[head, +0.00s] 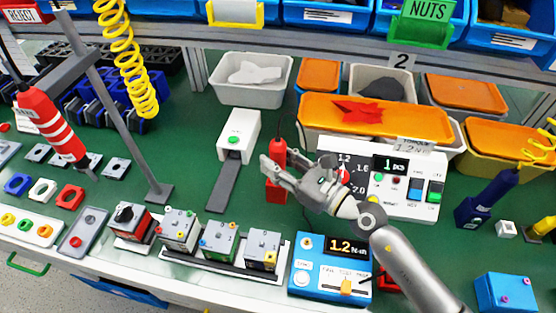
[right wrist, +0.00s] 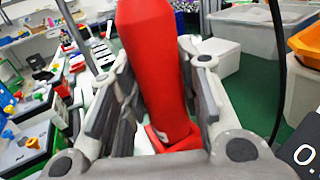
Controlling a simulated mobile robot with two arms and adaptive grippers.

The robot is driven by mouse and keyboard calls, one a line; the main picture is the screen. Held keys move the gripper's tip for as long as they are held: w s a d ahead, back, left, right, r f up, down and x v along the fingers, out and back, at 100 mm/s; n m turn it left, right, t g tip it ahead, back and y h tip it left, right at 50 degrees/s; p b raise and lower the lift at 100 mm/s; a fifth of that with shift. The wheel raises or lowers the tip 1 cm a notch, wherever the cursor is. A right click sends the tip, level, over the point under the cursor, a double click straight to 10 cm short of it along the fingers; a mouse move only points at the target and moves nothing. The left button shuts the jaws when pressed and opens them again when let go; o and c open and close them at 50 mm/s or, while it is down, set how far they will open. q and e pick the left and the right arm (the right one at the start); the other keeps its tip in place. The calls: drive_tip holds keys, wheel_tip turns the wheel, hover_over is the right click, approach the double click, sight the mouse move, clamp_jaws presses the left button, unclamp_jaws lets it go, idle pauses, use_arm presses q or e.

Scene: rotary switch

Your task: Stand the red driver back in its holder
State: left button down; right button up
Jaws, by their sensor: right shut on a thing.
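The red driver (head: 279,152) is nearly upright near the middle of the bench in the head view. My right gripper (head: 272,171) is shut on it, with the arm reaching in from the lower right. The red holder (head: 275,191) is directly below the driver. In the right wrist view, the red driver (right wrist: 152,62) runs down between the fingers of the right gripper (right wrist: 150,95) to the red holder (right wrist: 172,138). The driver's lower end meets the holder, but how deep it sits is hidden. My left gripper is out of view.
A white feeder (head: 238,135) with a grey ramp stands just left. The white controller panel (head: 410,185) is close on the right, and a blue torque display (head: 330,265) is in front. A dark blue driver (head: 492,192) stands farther right. A red striped tool (head: 52,122) hangs at left.

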drive_tip(key=o, duration=0.7)
drive_tip(key=shift+o, duration=0.2)
drive_tip(key=shift+f, duration=0.15)
drive_tip(key=v, duration=1.2)
